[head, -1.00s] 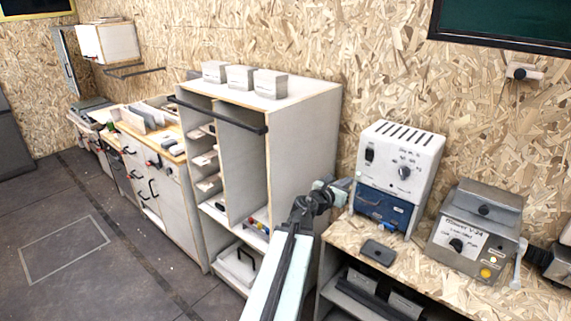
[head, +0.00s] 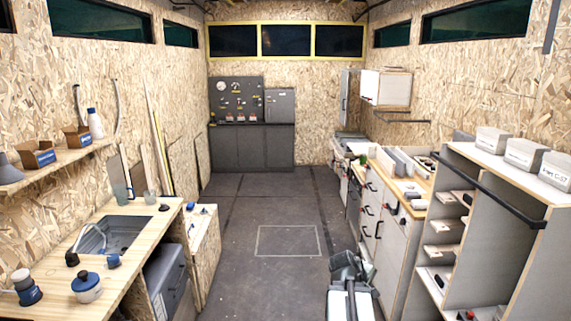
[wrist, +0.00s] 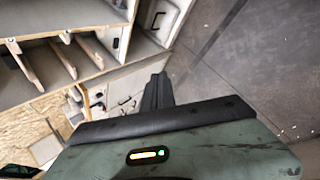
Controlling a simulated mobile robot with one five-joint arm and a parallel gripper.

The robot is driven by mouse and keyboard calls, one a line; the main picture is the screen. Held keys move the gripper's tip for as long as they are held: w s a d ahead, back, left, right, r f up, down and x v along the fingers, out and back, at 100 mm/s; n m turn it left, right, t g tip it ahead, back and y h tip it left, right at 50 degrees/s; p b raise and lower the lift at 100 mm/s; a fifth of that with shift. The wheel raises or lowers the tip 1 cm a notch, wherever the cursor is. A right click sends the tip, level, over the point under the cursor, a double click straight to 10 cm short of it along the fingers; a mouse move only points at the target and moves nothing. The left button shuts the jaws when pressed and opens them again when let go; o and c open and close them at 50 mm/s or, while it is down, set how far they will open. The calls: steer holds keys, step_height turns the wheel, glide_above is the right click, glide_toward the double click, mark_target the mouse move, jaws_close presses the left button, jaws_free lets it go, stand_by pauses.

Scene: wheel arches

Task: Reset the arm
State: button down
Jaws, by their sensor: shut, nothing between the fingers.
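My arm shows at the bottom of the head view, right of centre, folded back over the floor close to my body. My gripper (head: 345,258) is at its far end, beside the white drawer cabinets and apart from them. In the wrist view my gripper's dark fingers (wrist: 158,88) are together with nothing between them. The fingertips are small and dark in the head view.
A white open shelf unit (head: 487,185) stands close on the right, with drawer cabinets (head: 392,240) beyond it. A wooden sink counter (head: 150,228) lines the left. The grey floor (head: 270,205) between them is clear. A dark panel (head: 250,145) stands at the back.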

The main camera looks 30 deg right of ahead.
steer(key=w+a+f+y, duration=0.1)
steer(key=w+a, duration=0.3)
steer(key=a, duration=0.3)
steer(key=w+a+f+m+t+y, duration=0.1)
steer(key=w+a, duration=0.2)
steer(key=a, duration=0.4)
steer(key=w+a+f+y, duration=0.2)
steer(key=w+a, duration=0.2)
steer(key=a, duration=0.4)
steer(key=a+f+m+g+y, duration=0.1)
steer(key=a+y, duration=0.2)
steer(key=a, duration=2.3)
steer(key=shift+a+f+y, duration=0.2)
steer(key=shift+a+y, duration=0.05)
steer(key=shift+y, duration=0.15)
